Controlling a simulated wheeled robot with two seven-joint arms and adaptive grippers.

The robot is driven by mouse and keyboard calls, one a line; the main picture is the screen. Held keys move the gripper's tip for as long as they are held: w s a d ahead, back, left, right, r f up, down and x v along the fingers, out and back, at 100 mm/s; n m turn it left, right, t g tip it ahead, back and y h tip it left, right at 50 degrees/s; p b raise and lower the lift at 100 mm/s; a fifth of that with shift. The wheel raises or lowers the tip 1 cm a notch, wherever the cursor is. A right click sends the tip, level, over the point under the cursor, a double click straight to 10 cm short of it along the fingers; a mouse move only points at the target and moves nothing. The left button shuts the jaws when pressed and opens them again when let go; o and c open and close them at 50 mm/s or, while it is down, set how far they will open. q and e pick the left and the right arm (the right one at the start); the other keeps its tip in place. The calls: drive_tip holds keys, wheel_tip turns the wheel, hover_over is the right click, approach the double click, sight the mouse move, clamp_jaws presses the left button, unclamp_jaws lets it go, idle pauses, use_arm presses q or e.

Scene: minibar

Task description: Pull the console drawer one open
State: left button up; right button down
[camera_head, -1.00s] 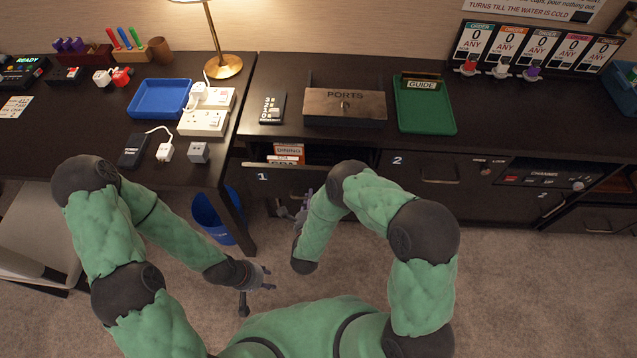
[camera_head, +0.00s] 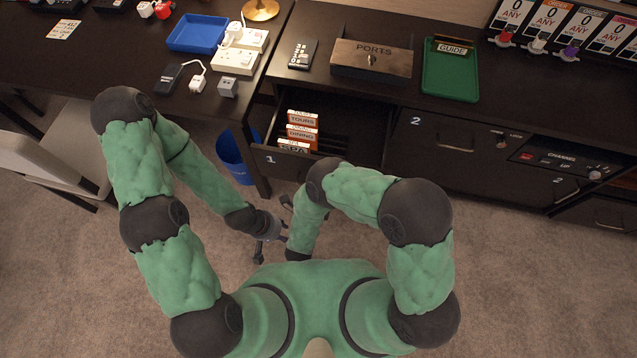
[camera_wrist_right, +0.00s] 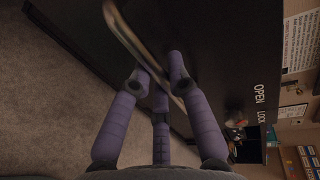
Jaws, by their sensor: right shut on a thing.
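Console drawer one (camera_head: 268,158), dark and marked "1", stands pulled out of the console in the head view. Its inside shows, with several upright orange-and-white cards (camera_head: 301,130) at its left. In the wrist view, my right gripper (camera_wrist_right: 157,82) has its purple fingers closed around the metal bar handle (camera_wrist_right: 127,37) on the dark front. In the head view my right forearm hides most of that gripper and the handle. My left gripper (camera_head: 274,234) is open and empty above the carpet, in front of the drawer and apart from it.
Drawer two (camera_head: 455,140) to the right is shut. A blue bin (camera_head: 232,160) stands on the floor left of drawer one. The console top holds a PORTS box (camera_head: 371,58) and a green tray (camera_head: 450,72). The carpet in front is clear.

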drive_tip(key=shift+s+a, duration=0.15)
drive_tip(key=shift+s, duration=0.45)
drive_tip(key=c, duration=1.2)
unclamp_jaws()
drive_tip(key=shift+o, duration=0.2)
